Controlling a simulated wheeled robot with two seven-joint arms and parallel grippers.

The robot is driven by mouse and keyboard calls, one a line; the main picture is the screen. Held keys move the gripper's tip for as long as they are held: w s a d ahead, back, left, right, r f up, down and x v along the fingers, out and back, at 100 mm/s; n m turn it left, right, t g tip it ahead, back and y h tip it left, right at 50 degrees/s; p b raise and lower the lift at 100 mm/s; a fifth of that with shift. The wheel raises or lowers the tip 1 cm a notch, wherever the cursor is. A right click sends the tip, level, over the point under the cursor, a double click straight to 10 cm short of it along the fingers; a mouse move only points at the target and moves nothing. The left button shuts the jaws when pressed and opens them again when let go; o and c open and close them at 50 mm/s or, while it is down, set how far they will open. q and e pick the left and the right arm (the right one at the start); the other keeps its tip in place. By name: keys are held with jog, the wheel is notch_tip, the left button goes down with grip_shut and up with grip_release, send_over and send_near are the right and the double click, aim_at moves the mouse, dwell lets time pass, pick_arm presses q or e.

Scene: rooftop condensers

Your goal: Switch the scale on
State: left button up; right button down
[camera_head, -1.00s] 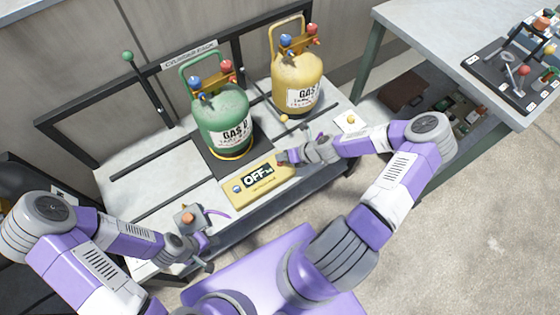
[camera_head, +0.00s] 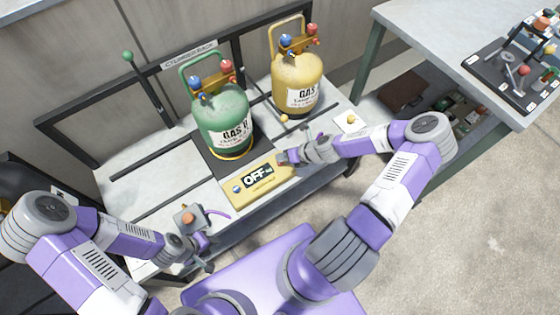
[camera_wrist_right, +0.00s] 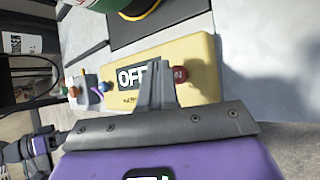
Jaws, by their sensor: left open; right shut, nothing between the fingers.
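The scale's yellow console (camera_head: 272,186) lies at the front of the bench, and its display (camera_head: 257,176) reads OFF. In the right wrist view the console (camera_wrist_right: 205,60) carries a red button (camera_wrist_right: 181,76) right of the display (camera_wrist_right: 131,77). My right gripper (camera_head: 284,158) is shut and empty over the console's right end. In its wrist view the fingertips (camera_wrist_right: 155,68) are just left of the red button; I cannot tell whether they touch it. My left gripper (camera_head: 207,250) is open at the bench's front left.
A green gas cylinder (camera_head: 222,112) stands on the black plate (camera_head: 207,160) behind the console. A yellow cylinder (camera_head: 297,75) stands further right. A grey box with an orange knob (camera_head: 188,218) is near my left gripper. A grey table (camera_head: 440,40) stands at right.

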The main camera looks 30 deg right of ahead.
jog(key=shift+f, duration=0.2)
jog(key=shift+f, duration=0.25)
jog(key=shift+f, duration=0.6)
dwell(0.8)
dwell(0.3)
jog(key=shift+r+p, duration=0.85)
jog(key=shift+r, duration=0.2)
jog(key=shift+r, duration=0.1)
notch_tip(320, 180, up, 5)
jog(key=p, duration=0.5)
